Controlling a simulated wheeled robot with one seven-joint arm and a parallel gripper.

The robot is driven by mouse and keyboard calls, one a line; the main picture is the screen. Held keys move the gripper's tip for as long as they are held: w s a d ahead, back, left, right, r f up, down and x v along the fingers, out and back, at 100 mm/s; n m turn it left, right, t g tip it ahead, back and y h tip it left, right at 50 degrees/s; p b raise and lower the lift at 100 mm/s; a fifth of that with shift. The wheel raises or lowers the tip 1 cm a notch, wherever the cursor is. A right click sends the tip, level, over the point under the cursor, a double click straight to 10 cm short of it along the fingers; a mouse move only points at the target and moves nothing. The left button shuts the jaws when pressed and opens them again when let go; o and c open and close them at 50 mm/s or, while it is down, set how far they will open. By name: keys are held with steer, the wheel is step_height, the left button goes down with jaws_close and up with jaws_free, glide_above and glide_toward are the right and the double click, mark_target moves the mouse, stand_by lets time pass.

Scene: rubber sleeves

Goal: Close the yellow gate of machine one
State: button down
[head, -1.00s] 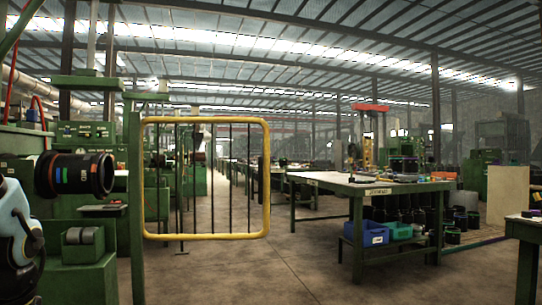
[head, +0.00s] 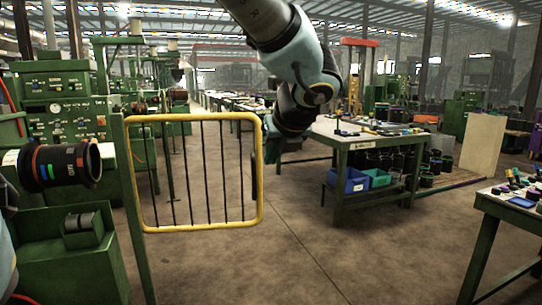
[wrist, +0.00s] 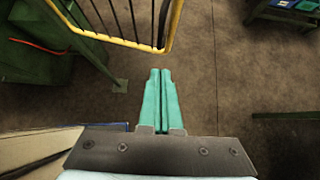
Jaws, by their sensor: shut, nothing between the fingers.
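The yellow gate (head: 190,116), a tubular frame with dark vertical bars, hangs from a green post (head: 133,215) and stands swung out to the right, away from the green machine (head: 70,122). A dark piece, perhaps a handle (head: 253,176), sits at its right edge. My arm reaches down from the top, its end beside the gate's right upper corner; the fingertips are hard to make out there. In the wrist view my gripper (wrist: 162,72) has its green fingers shut together and empty. The gate's yellow frame (wrist: 120,42) lies just beyond the fingertips; contact cannot be told.
A black roller (head: 60,165) with coloured bands juts from the machine. A green worktable (head: 345,138) with blue and green bins stands behind my arm. Another table (head: 492,208) is at the right. The concrete floor in front is clear.

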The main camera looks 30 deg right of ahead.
mark_target(254, 177)
steer(key=shift+w+r+p+x, duration=0.2)
steer(key=shift+w+r+x, duration=0.1)
steer(key=shift+x, duration=1.75)
steer(key=shift+w+r+p+x, duration=0.2)
steer(key=shift+w+r+x, duration=0.1)
steer(key=shift+x, duration=1.75)
steer(key=shift+w+r+p+x, duration=0.2)
steer(key=shift+w+r+x, duration=0.1)
steer(key=shift+x, duration=1.8)
